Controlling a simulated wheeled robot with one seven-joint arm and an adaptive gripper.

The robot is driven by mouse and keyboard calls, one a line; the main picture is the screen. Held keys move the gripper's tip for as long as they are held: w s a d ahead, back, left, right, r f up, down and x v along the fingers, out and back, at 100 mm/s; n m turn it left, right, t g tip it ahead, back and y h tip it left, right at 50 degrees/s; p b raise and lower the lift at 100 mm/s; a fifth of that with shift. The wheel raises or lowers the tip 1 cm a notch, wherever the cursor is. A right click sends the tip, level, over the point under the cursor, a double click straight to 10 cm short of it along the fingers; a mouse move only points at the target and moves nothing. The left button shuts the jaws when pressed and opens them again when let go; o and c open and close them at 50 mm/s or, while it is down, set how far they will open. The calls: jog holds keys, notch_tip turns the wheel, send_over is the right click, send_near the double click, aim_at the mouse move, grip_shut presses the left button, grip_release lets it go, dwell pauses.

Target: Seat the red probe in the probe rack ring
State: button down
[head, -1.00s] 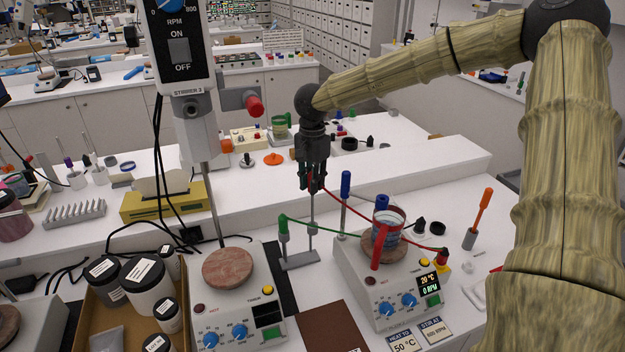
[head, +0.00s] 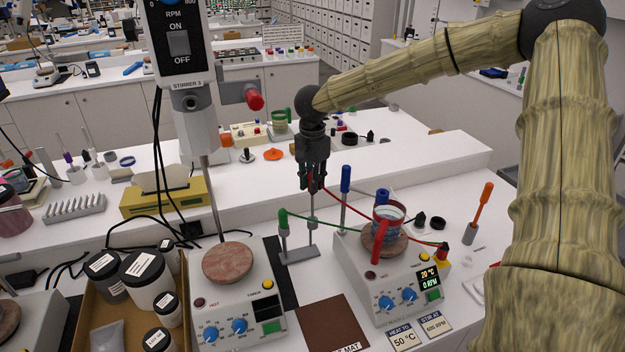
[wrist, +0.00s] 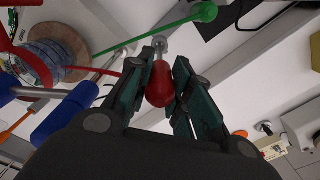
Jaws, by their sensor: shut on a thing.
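My gripper (head: 313,187) is shut on the red probe, whose red handle (wrist: 160,84) shows between the fingers in the wrist view. Its thin metal shaft points down over the probe rack. The probe rack (head: 299,256) is a small grey base with upright posts. A grey ring (head: 313,223) is below my gripper, and the shaft lines up with it in the head view. I cannot tell whether the tip is inside the ring. A green probe (head: 283,222) stands at the rack's left side; its green handle also shows in the wrist view (wrist: 203,12).
Right of the rack, a beaker (head: 388,216) of blue liquid sits on a hot plate (head: 393,285). A blue-handled tool (head: 346,180) stands close by. Red and green cables run across from the probes. A second hot plate (head: 236,308) is at left. A brown mat (head: 333,324) lies in front.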

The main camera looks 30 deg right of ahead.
jog(key=shift+f+b, duration=1.15)
jog(key=shift+f, duration=4.05)
dwell(0.3)
jog(key=c, duration=1.2)
grip_release()
notch_tip(320, 180, up, 12)
